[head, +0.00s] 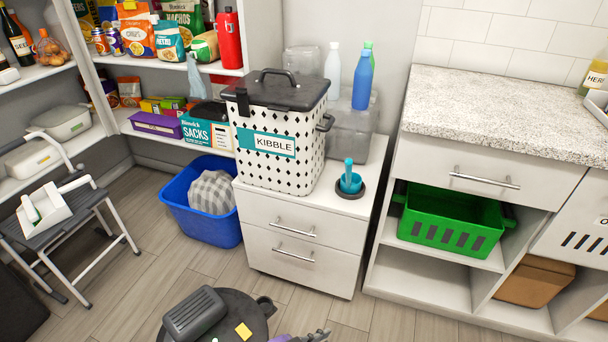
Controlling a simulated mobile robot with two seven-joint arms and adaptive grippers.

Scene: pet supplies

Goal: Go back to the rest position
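A white kibble bin (274,112) with a black diamond pattern and a closed dark lid stands upright on a white drawer cabinet (298,228). A turquoise scoop (350,178) stands in a dark round holder beside the bin.
A blue tub (204,230) with a checked cloth sits on the floor left of the cabinet. A grey step stool (62,227) stands at the left. A speckled counter (500,105) is at the right, with a green crate (452,222) below. Wooden floor lies open between stool and tub.

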